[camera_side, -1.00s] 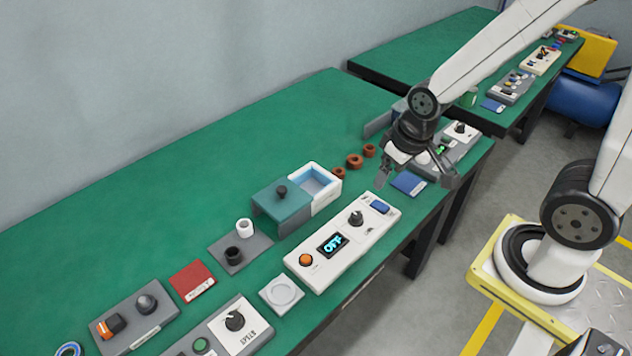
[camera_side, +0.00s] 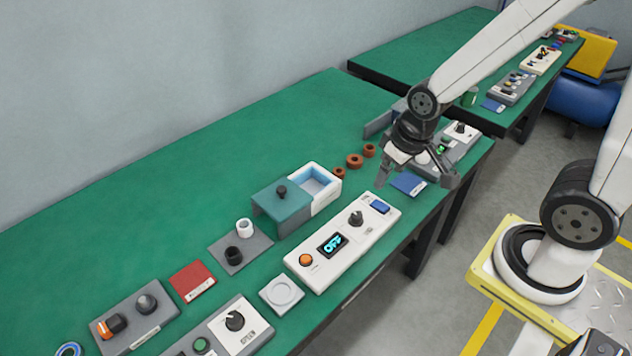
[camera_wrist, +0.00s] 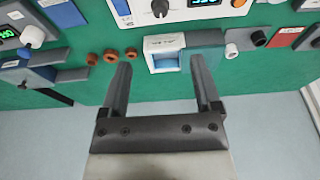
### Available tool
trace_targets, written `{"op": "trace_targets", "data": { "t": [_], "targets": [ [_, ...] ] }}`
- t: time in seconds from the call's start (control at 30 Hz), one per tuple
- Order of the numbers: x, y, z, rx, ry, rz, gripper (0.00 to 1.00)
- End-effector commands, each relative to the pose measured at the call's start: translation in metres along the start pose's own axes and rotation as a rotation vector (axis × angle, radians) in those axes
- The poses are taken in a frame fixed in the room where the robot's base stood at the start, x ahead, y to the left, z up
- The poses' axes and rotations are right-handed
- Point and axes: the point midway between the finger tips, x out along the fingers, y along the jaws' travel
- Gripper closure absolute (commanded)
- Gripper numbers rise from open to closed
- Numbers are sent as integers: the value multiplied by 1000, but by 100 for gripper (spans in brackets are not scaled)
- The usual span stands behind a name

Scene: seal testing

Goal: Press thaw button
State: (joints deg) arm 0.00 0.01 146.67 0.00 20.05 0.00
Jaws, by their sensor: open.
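A white control panel (camera_side: 340,243) lies on the green bench. It carries an orange button (camera_side: 305,259), a display (camera_side: 332,245) reading OFF, a black knob (camera_side: 356,218) and a blue button or switch (camera_side: 380,207). Its labels are too small to read, so I cannot tell which control is thaw. The panel also shows at the top of the wrist view (camera_wrist: 175,12). My gripper (camera_side: 415,183) is open and empty, above the bench just beyond the panel's right end. In the wrist view its two fingers (camera_wrist: 162,75) are spread apart.
A teal-lidded box with a white, blue-lined compartment (camera_side: 316,187) stands behind the panel. Brown rings (camera_side: 354,161) and a blue pad (camera_side: 408,183) lie near my gripper. The bench's back left is clear.

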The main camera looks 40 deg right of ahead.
Motion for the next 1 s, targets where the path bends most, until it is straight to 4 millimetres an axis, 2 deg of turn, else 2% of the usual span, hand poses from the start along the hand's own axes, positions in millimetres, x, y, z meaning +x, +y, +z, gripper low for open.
{"op": "trace_targets", "data": {
  "t": [0.03,0.2,0.23,1.0],
  "targets": [
    [0,0,0,0,0,0,38],
    [0,0,0,0,0,0,92],
    [0,0,0,0,0,0,100],
    [0,0,0,0,0,0,100]
  ]
}}
